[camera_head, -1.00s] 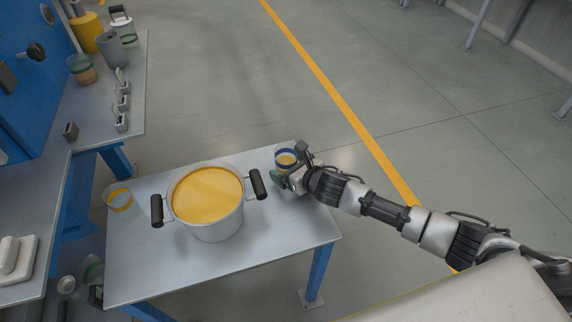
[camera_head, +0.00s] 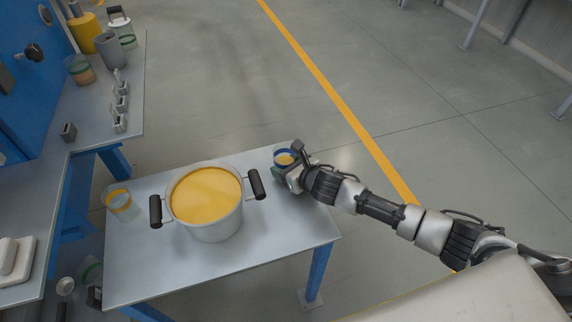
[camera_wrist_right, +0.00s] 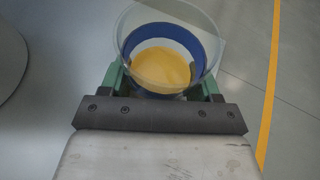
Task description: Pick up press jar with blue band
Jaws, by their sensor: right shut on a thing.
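The jar with a blue band (camera_head: 284,155) is clear and holds yellow-orange contents. It stands upright at the far right corner of the small table in the head view. In the right wrist view the jar (camera_wrist_right: 161,42) shows from above, with the blue band around it. My right gripper (camera_head: 284,168) is shut on this jar, its green fingers on either side of it in the wrist view. The lower part of the jar is hidden by the gripper, so I cannot tell whether its base touches the table.
A large pot (camera_head: 218,226) of yellow-orange contents, with two black handles, stands on the table left of the jar. Another clear jar with a yellow-orange band (camera_head: 119,201) stands at the table's left. A bench (camera_head: 132,95) with containers is at left. Open floor lies beyond.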

